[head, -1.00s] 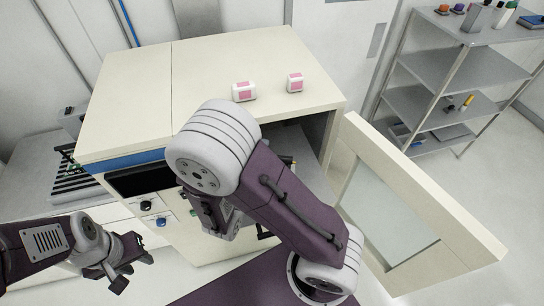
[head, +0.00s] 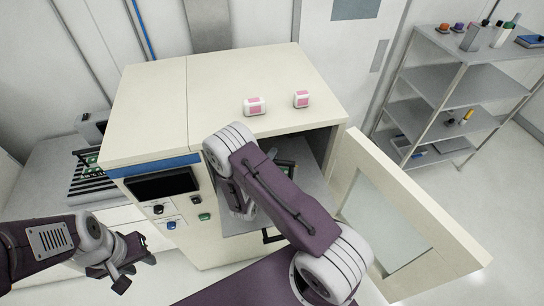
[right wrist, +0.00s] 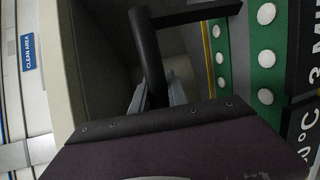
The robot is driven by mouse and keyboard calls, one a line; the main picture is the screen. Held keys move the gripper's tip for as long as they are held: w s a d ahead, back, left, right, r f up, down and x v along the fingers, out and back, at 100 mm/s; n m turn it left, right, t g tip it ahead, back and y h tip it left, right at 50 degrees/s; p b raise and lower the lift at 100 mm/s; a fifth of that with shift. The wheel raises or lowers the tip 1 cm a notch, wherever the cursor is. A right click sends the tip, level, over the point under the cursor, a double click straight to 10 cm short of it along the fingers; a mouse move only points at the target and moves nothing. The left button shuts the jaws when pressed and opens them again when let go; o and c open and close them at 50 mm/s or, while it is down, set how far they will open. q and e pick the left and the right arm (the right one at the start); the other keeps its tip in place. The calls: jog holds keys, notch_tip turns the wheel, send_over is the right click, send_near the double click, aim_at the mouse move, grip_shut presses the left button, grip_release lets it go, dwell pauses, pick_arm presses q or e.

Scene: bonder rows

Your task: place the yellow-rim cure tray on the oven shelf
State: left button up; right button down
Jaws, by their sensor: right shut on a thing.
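My right gripper (right wrist: 155,98) is shut on a black handle in the right wrist view. Beside it is the yellow-rim cure tray, its thin yellow rim (right wrist: 206,60) next to a green board with white round spots and black lettered strips. In the head view my right forearm hides this gripper and most of the tray; a bit of green and black shows past it at the oven mouth. The grey oven shelf (head: 314,186) shows in the open oven (head: 225,95). I cannot tell whether the tray touches it. My left gripper (head: 137,270) is open and empty, left of the oven.
The oven door (head: 405,215) stands open on the right. Two small white-and-pink boxes (head: 255,106) sit on the oven top. A dark display (head: 162,185) and knobs are on its front. A grey shelf rack (head: 455,85) stands at the far right.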

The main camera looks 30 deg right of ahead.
jog(key=shift+w+d+f, duration=0.1)
jog(key=shift+w+f, duration=0.05)
jog(key=shift+f, duration=0.25)
jog(key=shift+w+d+f, duration=0.2)
jog(key=shift+w+f, duration=0.05)
jog(key=shift+f, duration=0.05)
jog(key=shift+s+a+f+b, duration=0.1)
jog(key=shift+s+a+b, duration=0.1)
jog(key=shift+s+b, duration=0.1)
jog(key=c, duration=1.3)
grip_release()
pick_arm(q)
jog(key=shift+w+d, duration=0.15)
jog(key=shift+w, duration=0.05)
pick_arm(e)
jog(key=shift+w, duration=0.1)
pick_arm(q)
jog(key=shift+r, duration=0.15)
pick_arm(e)
jog(key=shift+d, duration=0.1)
